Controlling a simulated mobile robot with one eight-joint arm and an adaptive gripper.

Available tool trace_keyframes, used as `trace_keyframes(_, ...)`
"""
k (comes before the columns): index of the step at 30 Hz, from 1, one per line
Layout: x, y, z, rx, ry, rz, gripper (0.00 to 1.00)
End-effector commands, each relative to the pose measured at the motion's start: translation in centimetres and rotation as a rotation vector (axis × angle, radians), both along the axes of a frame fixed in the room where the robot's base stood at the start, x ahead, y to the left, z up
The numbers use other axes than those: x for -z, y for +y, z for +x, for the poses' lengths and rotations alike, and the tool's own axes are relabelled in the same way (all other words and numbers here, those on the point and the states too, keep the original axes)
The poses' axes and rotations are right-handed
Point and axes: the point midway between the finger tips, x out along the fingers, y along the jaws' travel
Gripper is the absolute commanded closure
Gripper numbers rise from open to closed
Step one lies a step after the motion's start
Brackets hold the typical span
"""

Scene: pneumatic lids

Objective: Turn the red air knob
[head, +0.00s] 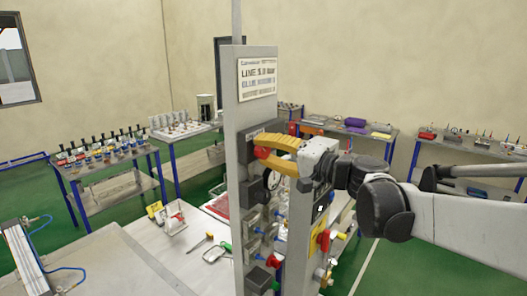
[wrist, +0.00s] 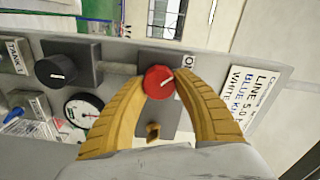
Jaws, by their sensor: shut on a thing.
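The red air knob (wrist: 158,82) sits on a grey plate on the upright panel, with a white pointer line slanting to the upper right in the wrist view. In the head view, a bit of the red knob (head: 261,152) shows at the tips of my yellow fingers. My gripper (head: 264,148) reaches the panel from the right. In the wrist view, the two fingers of my gripper (wrist: 159,78) are shut on the red knob from both sides. The knob's side faces are partly hidden by the fingertips.
In the wrist view, a black knob (wrist: 62,70) and a round gauge (wrist: 83,110) are left of the red knob, and a lettered sign (wrist: 250,100) is to its right. In the head view, more fittings fill the panel (head: 238,110) below. Loaded benches stand behind.

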Motion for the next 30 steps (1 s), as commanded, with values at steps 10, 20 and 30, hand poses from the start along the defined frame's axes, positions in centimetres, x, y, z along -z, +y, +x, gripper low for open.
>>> trace_keyframes(10, -0.1, 0.0, 0.1, 0.0, -0.009, -0.004, 0.96)
trace_keyframes(20, -0.1, 0.0, 0.0, 0.001, -0.009, -0.005, 0.42)
trace_keyframes(30, -0.1, -1.2, -0.8, 0.003, -0.008, -0.005, 0.42)
